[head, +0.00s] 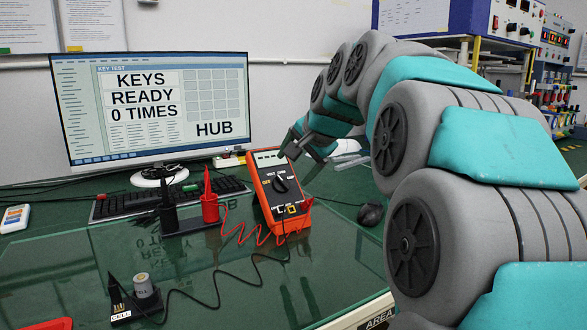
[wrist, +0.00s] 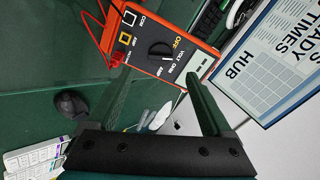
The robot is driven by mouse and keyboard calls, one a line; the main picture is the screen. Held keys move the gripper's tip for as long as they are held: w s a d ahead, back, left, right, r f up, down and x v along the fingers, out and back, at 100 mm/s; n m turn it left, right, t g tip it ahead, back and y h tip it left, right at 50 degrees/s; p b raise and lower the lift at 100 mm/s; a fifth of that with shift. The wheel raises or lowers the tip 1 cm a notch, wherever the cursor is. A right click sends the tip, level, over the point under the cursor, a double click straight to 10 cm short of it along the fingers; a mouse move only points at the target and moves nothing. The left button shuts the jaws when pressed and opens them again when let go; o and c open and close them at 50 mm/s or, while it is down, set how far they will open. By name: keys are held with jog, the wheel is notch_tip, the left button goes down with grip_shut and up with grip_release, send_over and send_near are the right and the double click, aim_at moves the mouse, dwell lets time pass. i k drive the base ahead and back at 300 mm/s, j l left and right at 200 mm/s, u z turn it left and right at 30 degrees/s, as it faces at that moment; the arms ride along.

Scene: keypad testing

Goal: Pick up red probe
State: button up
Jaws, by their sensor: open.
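The red probe (head: 209,205) stands upright in the head view, tip up, in a dark holder (head: 200,228) beside the black probe (head: 168,212). A coiled red lead (head: 250,232) runs from it to the orange multimeter (head: 266,183). My gripper (head: 297,165) is up at the multimeter's right side, well to the right of the red probe. In the wrist view my gripper (wrist: 157,84) is open and empty, its fingers spread in front of the multimeter (wrist: 198,58). The red probe itself is not visible there; only red lead (wrist: 108,35) shows at the upper left.
A monitor (head: 160,105) reading "KEYS READY 0 TIMES" and a keyboard (head: 120,204) stand behind the probes. A mouse (head: 370,214) lies right of the multimeter. A cell holder (head: 135,302) is at the front left. The glass-topped front of the table is mostly clear.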

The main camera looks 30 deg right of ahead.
aim_at(208, 194)
jog(key=k, duration=1)
